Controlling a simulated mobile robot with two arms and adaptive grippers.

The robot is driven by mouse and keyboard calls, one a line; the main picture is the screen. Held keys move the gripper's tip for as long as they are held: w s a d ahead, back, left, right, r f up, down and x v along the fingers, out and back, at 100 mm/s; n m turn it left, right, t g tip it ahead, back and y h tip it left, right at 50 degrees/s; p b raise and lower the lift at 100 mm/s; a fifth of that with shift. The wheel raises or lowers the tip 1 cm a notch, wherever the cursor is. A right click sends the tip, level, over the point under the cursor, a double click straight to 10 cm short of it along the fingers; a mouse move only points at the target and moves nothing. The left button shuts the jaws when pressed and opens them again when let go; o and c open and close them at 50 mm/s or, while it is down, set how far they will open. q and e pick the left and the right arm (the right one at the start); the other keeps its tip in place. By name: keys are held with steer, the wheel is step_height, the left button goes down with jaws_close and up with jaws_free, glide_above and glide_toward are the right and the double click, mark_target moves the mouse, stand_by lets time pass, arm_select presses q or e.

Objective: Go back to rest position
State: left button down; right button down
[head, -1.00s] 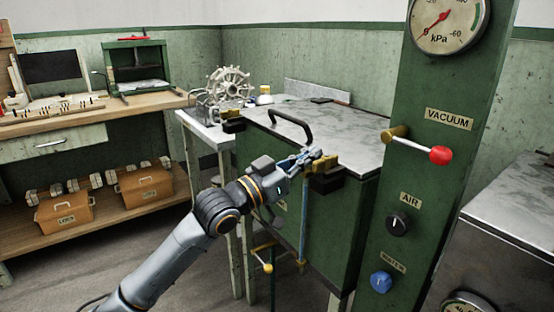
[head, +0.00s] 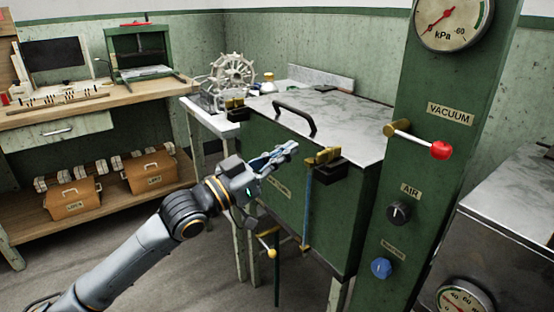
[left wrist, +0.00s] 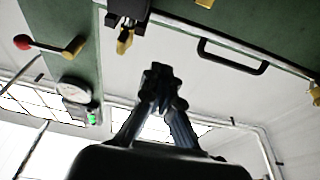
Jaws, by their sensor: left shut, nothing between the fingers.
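My left gripper (head: 290,148) is shut and empty in front of the green reeling basin (head: 330,205), left of the brass latch (head: 322,157) on the basin's front edge and apart from it. The basin's pale metal lid (head: 345,118) lies shut, with a black handle (head: 295,117). In the left wrist view my gripper's closed fingers (left wrist: 160,85) stand in the middle, below the latch (left wrist: 125,35) and the lid handle (left wrist: 232,58). My right gripper shows in neither view.
A green post at the right carries the vacuum lever (head: 440,150), air knob (head: 399,212), blue knob (head: 381,268) and kPa gauge (head: 452,22). A metal-topped cabinet (head: 520,215) stands beyond. A wooden bench (head: 100,103) and a spoked wheel (head: 232,75) are at the left. Floor shows at lower left.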

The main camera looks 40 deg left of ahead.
arm_select(q)
steer(key=shift+v, duration=1.05)
